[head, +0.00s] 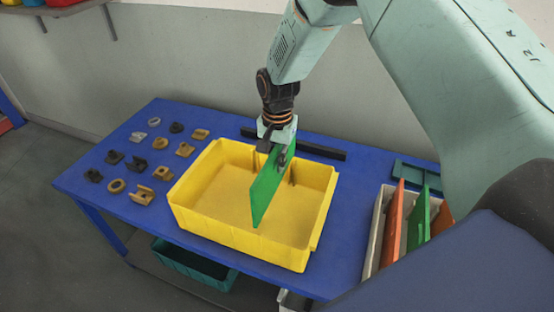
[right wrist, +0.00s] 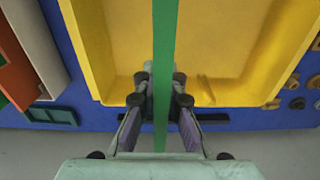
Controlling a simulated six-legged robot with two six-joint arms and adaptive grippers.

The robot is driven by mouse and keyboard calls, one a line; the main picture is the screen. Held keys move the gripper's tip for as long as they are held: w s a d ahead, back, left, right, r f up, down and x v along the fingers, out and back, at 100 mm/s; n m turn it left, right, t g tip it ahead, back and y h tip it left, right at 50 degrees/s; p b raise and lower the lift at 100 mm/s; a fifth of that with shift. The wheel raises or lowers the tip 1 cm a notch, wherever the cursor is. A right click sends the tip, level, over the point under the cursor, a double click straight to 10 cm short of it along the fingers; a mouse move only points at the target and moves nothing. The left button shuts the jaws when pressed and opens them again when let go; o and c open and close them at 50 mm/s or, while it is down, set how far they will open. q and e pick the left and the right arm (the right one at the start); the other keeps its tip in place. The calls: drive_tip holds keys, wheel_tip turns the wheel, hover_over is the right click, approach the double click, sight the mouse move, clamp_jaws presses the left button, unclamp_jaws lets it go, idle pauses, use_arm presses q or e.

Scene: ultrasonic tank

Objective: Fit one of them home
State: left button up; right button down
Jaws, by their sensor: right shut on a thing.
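A green divider panel (head: 266,192) is held upright by my right gripper (head: 275,150), which is shut on its far upper part. The panel hangs over the yellow bin (head: 236,240), and its lower part appears inside the bin's outline. I cannot tell whether it touches the bin's floor or walls. In the right wrist view the panel (right wrist: 164,40) shows edge-on between the fingers (right wrist: 162,90), with the bin's rim (right wrist: 86,50) on both sides. Narrow upright ribs show on the bin's far inner wall. My left gripper is out of view.
Several small brown and black parts lie on the blue table (head: 82,183) at the left. A dark bar (head: 320,149) lies behind the yellow bin.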

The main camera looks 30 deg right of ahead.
drive_tip(key=shift+w+a+f, duration=0.1)
drive_tip(key=shift+a+f, duration=0.05)
drive_tip(key=shift+f+b, duration=0.4)
drive_tip(key=shift+f, duration=0.5)
drive_tip(key=shift+f+b, duration=0.45)
drive_tip(key=shift+f, duration=0.5)
drive_tip(key=shift+f+b, duration=3.05)
drive_tip(key=shift+f, duration=1.8)
drive_tip(key=shift+f, duration=0.1)
drive_tip(key=c, duration=1.4)
unclamp_jaws()
